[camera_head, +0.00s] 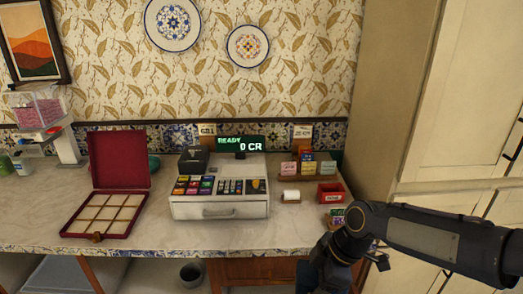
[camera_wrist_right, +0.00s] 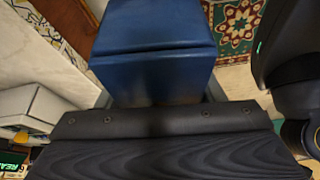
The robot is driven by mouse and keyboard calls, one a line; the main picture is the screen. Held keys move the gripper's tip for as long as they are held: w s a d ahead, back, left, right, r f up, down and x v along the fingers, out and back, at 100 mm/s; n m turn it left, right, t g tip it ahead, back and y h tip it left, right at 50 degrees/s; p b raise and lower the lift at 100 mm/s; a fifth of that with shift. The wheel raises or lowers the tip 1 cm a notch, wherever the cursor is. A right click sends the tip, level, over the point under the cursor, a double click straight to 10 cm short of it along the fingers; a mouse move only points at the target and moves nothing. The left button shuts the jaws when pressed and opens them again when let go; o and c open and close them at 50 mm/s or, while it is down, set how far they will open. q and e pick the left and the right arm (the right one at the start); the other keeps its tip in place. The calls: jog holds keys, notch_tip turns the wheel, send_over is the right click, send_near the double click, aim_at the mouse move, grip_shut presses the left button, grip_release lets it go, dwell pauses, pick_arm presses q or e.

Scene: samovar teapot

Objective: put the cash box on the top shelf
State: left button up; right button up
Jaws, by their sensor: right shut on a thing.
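A blue box with a seam across it, which looks like the cash box (camera_wrist_right: 152,45), fills the upper middle of the right wrist view. My right gripper (camera_wrist_right: 158,98) is shut on its near end. In the head view my right arm comes in from the right and bends down at the counter's front edge. There the right gripper is mostly hidden behind the arm, and a small dark blue patch shows below the counter edge. My left gripper is out of view. I cannot tell which surface is the top shelf.
The marble counter (camera_head: 140,236) holds a cash register (camera_head: 219,208), an open red compartment box (camera_head: 108,205), a small red tray (camera_head: 330,193) and card holders. A cream cabinet (camera_head: 455,100) stands at the right. A dark pot (camera_head: 192,273) is under the counter. A patterned rug (camera_wrist_right: 235,20) lies on the floor.

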jog(key=w+d+f+m+t+h, duration=0.4)
jog(key=w+d+f+m, duration=0.5)
jog(key=m, duration=0.7)
jog(key=s+f, duration=0.5)
jog(key=f, duration=0.1)
jog(key=shift+a+m, duration=0.2)
jog(key=shift+m, duration=0.1)
jog(key=shift+w, duration=0.1)
